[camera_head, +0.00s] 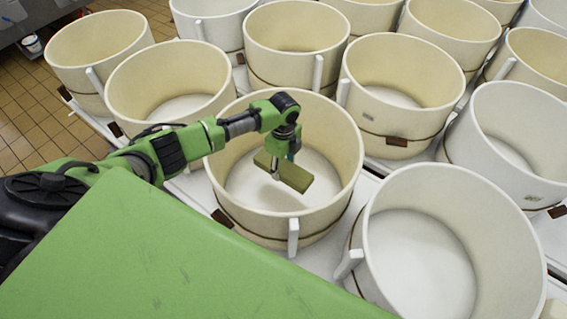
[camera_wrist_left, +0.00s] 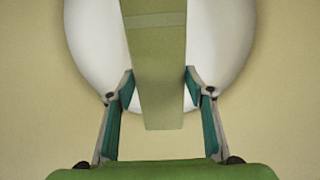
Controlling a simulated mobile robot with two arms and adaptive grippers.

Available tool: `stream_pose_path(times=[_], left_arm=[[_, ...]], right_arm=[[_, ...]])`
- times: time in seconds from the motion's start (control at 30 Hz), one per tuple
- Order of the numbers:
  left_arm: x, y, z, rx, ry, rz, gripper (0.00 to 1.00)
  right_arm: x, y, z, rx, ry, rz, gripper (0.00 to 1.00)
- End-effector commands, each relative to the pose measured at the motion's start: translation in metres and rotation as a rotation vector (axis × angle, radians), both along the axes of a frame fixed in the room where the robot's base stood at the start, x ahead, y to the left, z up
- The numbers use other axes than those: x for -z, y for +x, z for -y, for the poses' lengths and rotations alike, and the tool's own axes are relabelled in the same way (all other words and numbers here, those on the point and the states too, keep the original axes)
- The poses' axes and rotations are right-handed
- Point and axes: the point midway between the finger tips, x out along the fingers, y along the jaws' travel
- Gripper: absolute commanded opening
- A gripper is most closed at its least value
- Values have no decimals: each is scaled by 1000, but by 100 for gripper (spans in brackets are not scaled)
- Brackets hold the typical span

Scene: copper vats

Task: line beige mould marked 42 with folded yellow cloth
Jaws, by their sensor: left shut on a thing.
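A beige round mould (camera_head: 335,150) with a white floor stands in the middle of the head view, under my left gripper. No number 42 can be read on it. My left gripper (camera_head: 280,168) is shut on the folded yellow cloth (camera_head: 292,175), a long olive-yellow block. The cloth is over the mould's opening; how far it is above the floor is hard to tell. In the left wrist view the cloth (camera_wrist_left: 158,50) passes between the teal finger pads (camera_wrist_left: 160,88), with the mould's white floor and beige wall behind. My right gripper is not in view.
Several other beige and white moulds stand close around on the white table, such as one at front right (camera_head: 500,240) and one behind (camera_head: 295,30). Upright white tabs (camera_head: 293,238) stick out at their sides. Tiled floor (camera_head: 30,120) is at the left.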

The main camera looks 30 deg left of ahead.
Motion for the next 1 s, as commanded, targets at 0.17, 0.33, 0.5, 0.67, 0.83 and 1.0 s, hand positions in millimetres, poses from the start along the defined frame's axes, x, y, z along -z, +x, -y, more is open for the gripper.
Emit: stream_pose_path(times=[0.17, 0.33, 0.5, 0.67, 0.83, 1.0], left_arm=[[21, 1, 0, 0, -1, 1, 10], [38, 1, 1, 0, -2, 2, 10], [55, 0, 1, -1, -2, 1, 10], [71, 1, 1, -1, -2, 1, 10], [85, 1, 0, 0, -1, 2, 10], [94, 1, 1, 0, -1, 2, 10]], right_arm=[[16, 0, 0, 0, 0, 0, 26], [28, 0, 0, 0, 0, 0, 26], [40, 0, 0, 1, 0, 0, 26], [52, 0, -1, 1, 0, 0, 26], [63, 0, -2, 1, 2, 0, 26], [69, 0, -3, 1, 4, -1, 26]])
